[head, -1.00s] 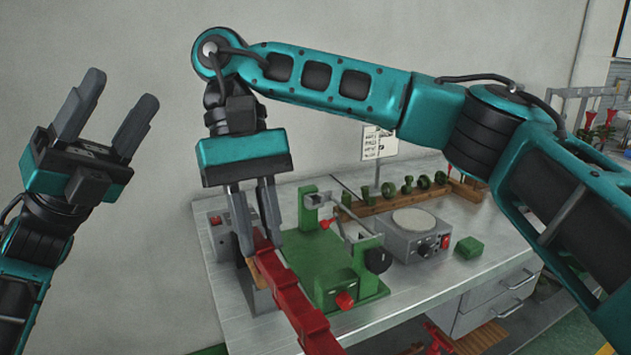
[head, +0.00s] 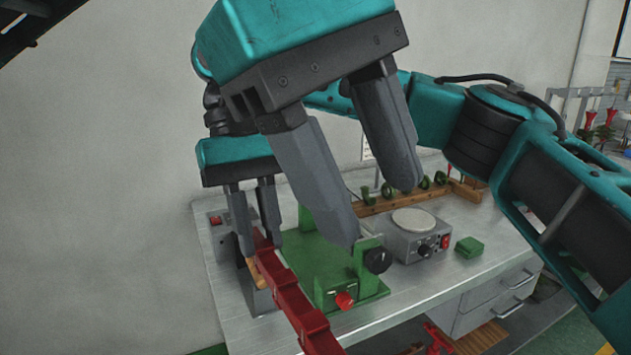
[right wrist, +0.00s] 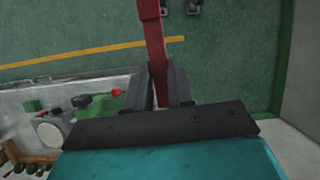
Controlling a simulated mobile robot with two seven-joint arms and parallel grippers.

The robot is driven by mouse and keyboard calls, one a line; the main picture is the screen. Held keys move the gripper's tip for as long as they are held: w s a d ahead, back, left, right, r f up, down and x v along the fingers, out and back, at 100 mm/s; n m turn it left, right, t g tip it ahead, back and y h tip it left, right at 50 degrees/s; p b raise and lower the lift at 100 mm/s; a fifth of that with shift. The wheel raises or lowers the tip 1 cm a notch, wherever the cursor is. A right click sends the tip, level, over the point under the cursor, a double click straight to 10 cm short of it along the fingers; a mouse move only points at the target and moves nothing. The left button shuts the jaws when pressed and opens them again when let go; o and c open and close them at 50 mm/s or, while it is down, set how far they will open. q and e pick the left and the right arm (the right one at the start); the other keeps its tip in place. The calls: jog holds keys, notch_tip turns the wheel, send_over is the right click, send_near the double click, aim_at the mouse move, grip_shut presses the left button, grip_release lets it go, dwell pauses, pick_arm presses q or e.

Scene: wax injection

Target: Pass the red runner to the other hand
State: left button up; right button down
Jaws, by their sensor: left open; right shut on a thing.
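The red runner (head: 291,301) is a long bar that slants down toward the bottom of the head view. My right gripper (head: 260,242) is shut on its upper end. In the right wrist view the runner (right wrist: 154,45) stretches away from between the fingers of my right gripper (right wrist: 163,75). My left gripper (head: 376,210) is large and close in the head view, open and empty. Its fingers point down, up and to the right of the runner, apart from it in the picture. It hides part of the right arm and bench.
A metal bench (head: 390,312) carries a green clamp fixture (head: 330,265) with a red knob, a grey unit with a round plate (head: 415,235), a small green block (head: 469,247) and a wooden rack (head: 380,203) with green pieces.

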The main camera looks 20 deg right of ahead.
aim_at(292, 278)
pick_arm(q)
jog(key=w+f+t+y, duration=0.1)
jog(key=w+f+t, duration=0.1)
jog(key=f, duration=0.2)
jog(key=w+a+f+m+t+y, duration=0.1)
jog(key=w+f+t+y, duration=0.1)
jog(key=w+f, duration=0.1)
jog(key=w+a+f+m+t+y, duration=0.1)
jog(key=w+f+t, duration=0.1)
jog(key=f, duration=0.4)
jog(key=shift+w+a+f+t+y, duration=0.1)
jog(key=shift+w+a+t+y, duration=0.05)
jog(key=shift+w+t+y, duration=0.2)
jog(key=shift+s, duration=0.1)
jog(key=shift+c, duration=0.3)
grip_shut()
pick_arm(e)
jog(key=shift+a, duration=0.1)
jog(key=c, duration=0.9)
grip_release()
